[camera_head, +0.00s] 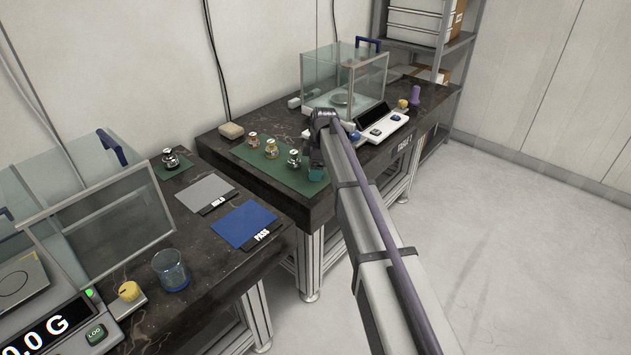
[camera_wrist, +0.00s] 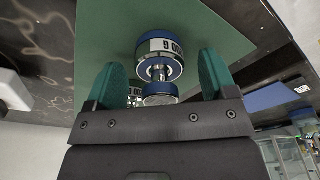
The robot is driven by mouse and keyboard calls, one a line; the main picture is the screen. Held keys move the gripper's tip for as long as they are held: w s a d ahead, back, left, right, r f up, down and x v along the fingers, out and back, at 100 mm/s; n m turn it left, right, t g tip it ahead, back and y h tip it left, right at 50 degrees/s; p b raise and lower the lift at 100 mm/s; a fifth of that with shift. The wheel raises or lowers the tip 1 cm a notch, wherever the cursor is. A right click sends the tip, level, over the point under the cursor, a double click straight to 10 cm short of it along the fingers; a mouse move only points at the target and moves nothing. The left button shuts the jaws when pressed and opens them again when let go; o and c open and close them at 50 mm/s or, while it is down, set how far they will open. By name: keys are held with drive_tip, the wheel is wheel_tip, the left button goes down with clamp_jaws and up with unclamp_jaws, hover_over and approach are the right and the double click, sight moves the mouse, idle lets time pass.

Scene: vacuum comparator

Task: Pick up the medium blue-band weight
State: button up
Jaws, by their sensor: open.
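The blue-band weight (camera_wrist: 160,48) is a chrome knobbed weight with blue bands and a white label, seen upside down in the wrist view. It sits on a green mat (camera_wrist: 205,22). My gripper (camera_wrist: 160,70) is open, with one green finger on each side of the weight's knob end; I see no contact. Several weights stand there in a row, including an orange-banded one (camera_head: 271,148) and a chrome one (camera_head: 294,157).
A glass balance enclosure (camera_head: 345,80) and a control panel (camera_head: 382,126) stand behind the mat. A beige block (camera_head: 231,130) lies to its left. The nearer table holds a grey HOLD pad (camera_head: 205,190), a blue PASS pad (camera_head: 245,223) and a glass beaker (camera_head: 171,270).

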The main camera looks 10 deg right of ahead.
drive_tip(key=shift+a+f, duration=0.1)
drive_tip(key=shift+f, duration=0.75)
drive_tip(key=shift+r, duration=0.25)
drive_tip(key=c, duration=1.1)
wheel_tip(320, 180, up, 12)
drive_tip(key=p, duration=1.2)
drive_tip(key=shift+r, duration=0.25)
